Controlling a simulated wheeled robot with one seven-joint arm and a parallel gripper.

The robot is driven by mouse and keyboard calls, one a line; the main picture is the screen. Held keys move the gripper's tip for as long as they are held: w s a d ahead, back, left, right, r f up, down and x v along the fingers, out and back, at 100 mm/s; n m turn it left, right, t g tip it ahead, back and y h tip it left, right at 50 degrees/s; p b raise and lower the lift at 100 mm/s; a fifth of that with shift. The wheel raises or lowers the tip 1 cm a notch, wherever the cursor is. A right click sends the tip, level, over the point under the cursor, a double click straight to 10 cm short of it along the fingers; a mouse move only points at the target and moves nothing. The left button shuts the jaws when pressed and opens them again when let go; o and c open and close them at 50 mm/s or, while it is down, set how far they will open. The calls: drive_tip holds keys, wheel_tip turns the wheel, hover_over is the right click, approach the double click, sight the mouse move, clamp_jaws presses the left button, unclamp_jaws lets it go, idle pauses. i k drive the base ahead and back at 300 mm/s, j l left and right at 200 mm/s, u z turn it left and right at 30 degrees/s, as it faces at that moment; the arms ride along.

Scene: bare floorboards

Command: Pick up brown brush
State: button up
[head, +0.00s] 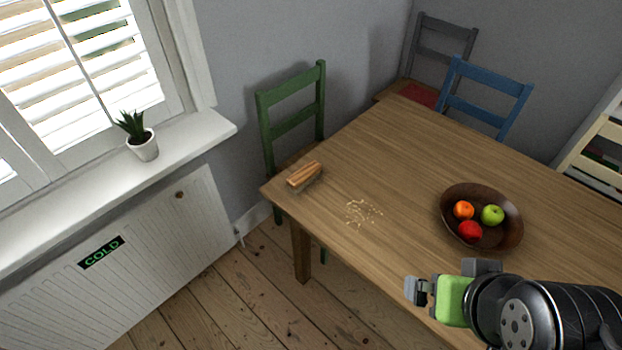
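The brown brush (304,175) lies on the wooden table (400,150), close to its left corner. Its wooden back faces up and its bristles point down toward the tabletop. My gripper (413,290) is at the lower right, over the table's front edge, well to the right of the brush and nearer to me. Its fingers point left, away from the fruit bowl. From this angle the gap between the fingers is not clear. It is not touching the brush.
Crumbs (363,212) lie right of the brush. A bowl (450,229) of fruit stands farther right. A green chair (293,115) is behind the brush; a blue chair (490,88) and a grey chair (444,40) stand beyond. A radiator (150,265) and potted plant (137,138) are left.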

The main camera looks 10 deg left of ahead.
sight(301, 178)
drive_tip(key=i+j+u, duration=0.5)
drive_tip(key=i+j, duration=0.25)
drive_tip(key=j, duration=0.25)
drive_tip(key=i+j+u, duration=0.45)
drive_tip(key=i+j, duration=0.3)
drive_tip(key=i, duration=0.15)
